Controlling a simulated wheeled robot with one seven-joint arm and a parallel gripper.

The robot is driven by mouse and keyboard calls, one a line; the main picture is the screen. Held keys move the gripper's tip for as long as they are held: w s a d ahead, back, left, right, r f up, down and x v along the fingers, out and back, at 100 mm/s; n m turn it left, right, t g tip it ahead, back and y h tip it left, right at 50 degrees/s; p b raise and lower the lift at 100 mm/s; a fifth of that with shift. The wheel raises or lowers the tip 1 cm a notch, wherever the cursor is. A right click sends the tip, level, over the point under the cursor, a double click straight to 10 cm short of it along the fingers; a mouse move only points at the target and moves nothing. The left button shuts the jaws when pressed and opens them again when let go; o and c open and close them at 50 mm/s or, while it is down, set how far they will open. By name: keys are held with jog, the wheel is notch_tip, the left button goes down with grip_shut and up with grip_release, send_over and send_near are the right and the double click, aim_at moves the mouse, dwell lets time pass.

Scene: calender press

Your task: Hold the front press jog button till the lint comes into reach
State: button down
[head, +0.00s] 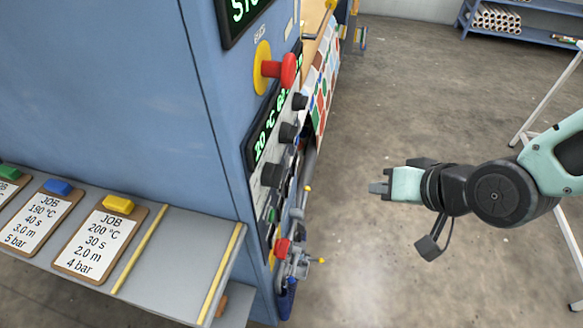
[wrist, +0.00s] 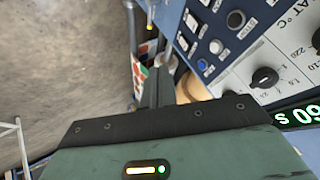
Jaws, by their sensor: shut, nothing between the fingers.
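My gripper (head: 380,188) is shut and empty, held in open air to the right of the blue press (head: 130,110). In the wrist view its closed fingers (wrist: 158,88) point toward the press side. The press control panel (head: 270,170) is seen edge-on in the head view. In the wrist view the panel shows a blue button (wrist: 202,65), a white button (wrist: 216,46) and a black button (wrist: 235,19). Their labels are too small to tell which is the jog button. The fingers look apart from these buttons. I cannot make out any lint.
A red mushroom button (head: 287,70) on a yellow base sticks out of the press. Black knobs (head: 289,132) line the panel. Patterned cloth (head: 320,85) hangs beyond. A grey shelf (head: 185,250) with job clipboards is front left.

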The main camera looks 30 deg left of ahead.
aim_at(290, 162)
jog(key=w+a+f+m+t+y+b, duration=0.2)
jog(key=w+a+f+m+t+y, duration=0.1)
jog(key=a+f+m+t+y, duration=0.1)
jog(key=shift+w+a+f+m+y, duration=0.35)
jog(key=shift+a+m+y, duration=0.25)
jog(key=shift+a+y, duration=0.35)
jog(key=shift+a, duration=0.2)
jog(key=s+a, duration=0.2)
jog(key=a, duration=0.6)
jog(key=shift+a, duration=0.2)
jog(key=shift+a, duration=0.1)
dwell(1.3)
jog(key=shift+s+a, duration=0.1)
jog(key=shift+a, duration=0.2)
